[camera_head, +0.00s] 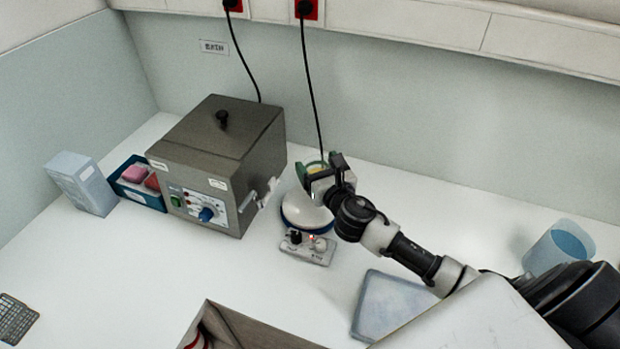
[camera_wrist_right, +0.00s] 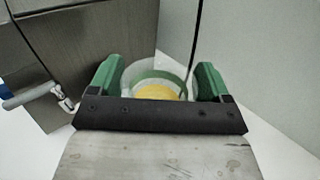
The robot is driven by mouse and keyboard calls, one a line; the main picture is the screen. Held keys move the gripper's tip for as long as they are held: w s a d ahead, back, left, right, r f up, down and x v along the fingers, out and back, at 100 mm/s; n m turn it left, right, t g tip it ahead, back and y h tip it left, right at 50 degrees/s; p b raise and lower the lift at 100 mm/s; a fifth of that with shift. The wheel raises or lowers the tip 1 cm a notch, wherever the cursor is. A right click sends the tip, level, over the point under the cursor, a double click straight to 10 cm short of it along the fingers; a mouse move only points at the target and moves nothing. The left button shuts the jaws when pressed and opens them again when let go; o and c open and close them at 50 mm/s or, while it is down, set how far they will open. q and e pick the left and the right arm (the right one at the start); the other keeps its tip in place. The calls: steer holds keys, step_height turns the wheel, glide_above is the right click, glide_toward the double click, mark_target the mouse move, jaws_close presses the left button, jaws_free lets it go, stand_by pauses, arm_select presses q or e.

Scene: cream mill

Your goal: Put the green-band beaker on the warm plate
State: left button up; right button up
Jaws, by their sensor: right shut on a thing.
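The green-band beaker (camera_wrist_right: 157,73) is clear, with a green band and yellow contents, and stands between the green fingers of my right gripper (camera_wrist_right: 158,84) in the wrist view. My right gripper (camera_head: 319,170) is shut on it. In the head view the gripper hides most of the beaker. The warm plate (camera_head: 300,212) is a round white disc with a blue rim and a small control box (camera_head: 308,247) in front. The gripper and beaker are at the plate's back part; I cannot tell whether the beaker touches it. My left gripper is not in view.
A grey metal box unit (camera_head: 215,150) with knobs and a side handle stands close left of the plate. A blue tray (camera_head: 130,190) and a white carton (camera_head: 82,182) are further left. A bluish mat (camera_head: 385,300) and a blue tub (camera_head: 560,248) are at right.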

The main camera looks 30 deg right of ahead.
steer(key=shift+w+a+f, duration=0.55)
steer(key=shift+w+a, duration=0.15)
steer(key=shift+a+f, duration=0.1)
steer(key=shift+f, duration=0.2)
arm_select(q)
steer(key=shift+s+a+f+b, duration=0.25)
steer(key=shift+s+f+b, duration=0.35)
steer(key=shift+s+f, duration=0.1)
arm_select(e)
steer(key=shift+f, duration=1.75)
steer(key=o, duration=0.5)
steer(key=shift+f, duration=0.2)
steer(key=o, duration=0.4)
steer(key=shift+r, duration=0.3)
arm_select(q)
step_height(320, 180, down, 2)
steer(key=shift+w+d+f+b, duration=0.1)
steer(key=shift+b, duration=1.05)
arm_select(e)
steer(key=s, duration=1.2)
steer(key=shift+a, duration=0.25)
